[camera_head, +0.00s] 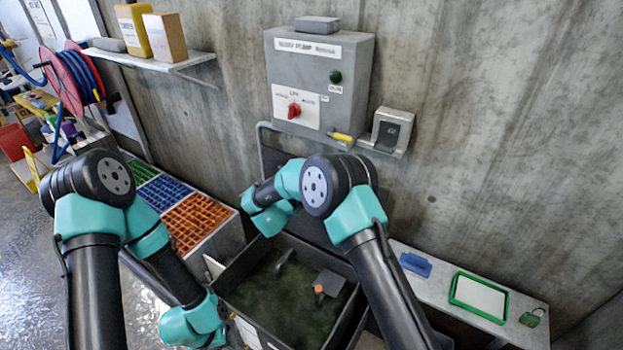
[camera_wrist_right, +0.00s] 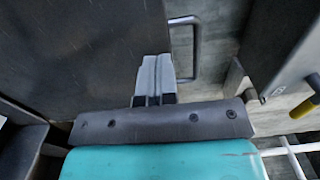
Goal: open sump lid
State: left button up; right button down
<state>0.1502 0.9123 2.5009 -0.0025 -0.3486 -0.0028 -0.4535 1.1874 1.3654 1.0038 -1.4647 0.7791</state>
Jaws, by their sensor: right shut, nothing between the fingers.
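The sump (camera_head: 262,325) is an open dark tank of murky green water at the lower middle of the head view. A dark panel that looks like its lid (camera_head: 277,156) stands raised at the tank's back, against the wall, partly hidden by my right arm. In the right wrist view the dark panel (camera_wrist_right: 75,50) fills the left, with a metal bar handle (camera_wrist_right: 197,50) at its edge. My right gripper (camera_wrist_right: 155,62) is shut and empty in front of the panel. The handle is beside its fingers, not between them. My left gripper is not visible; only its arm shows.
A grey control box (camera_head: 320,80) with a red knob hangs on the wall above. Coloured crates (camera_head: 200,222) stand left of the tank. A shelf (camera_head: 455,265) with a green-framed tray (camera_head: 480,298) lies right. A grey object with an orange part (camera_head: 328,284) is in the tank.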

jog(key=v, duration=0.8)
jog(key=shift+s+a, duration=0.2)
jog(key=shift+s, duration=0.05)
jog(key=s+d+f+n+g+y, duration=0.35)
jog(key=d+f+n+y, duration=0.55)
jog(key=d+f+n, duration=0.55)
jog(key=s+d+f+n+g+y, duration=0.1)
jog(key=s+d+f+n+g, duration=0.1)
jog(key=s, duration=0.8)
jog(key=s+d+f+n+g+y, duration=0.2)
jog(key=s+d+g, duration=0.3)
jog(key=s, duration=0.4)
jog(key=s+d+f+n+g+y, duration=0.2)
jog(key=s+d+f+n+g, duration=0.1)
jog(key=s, duration=0.7)
jog(key=shift+s+d+f+n+g, duration=0.35)
jog(key=shift+d+f+n, duration=0.2)
jog(key=shift+f+n, duration=0.25)
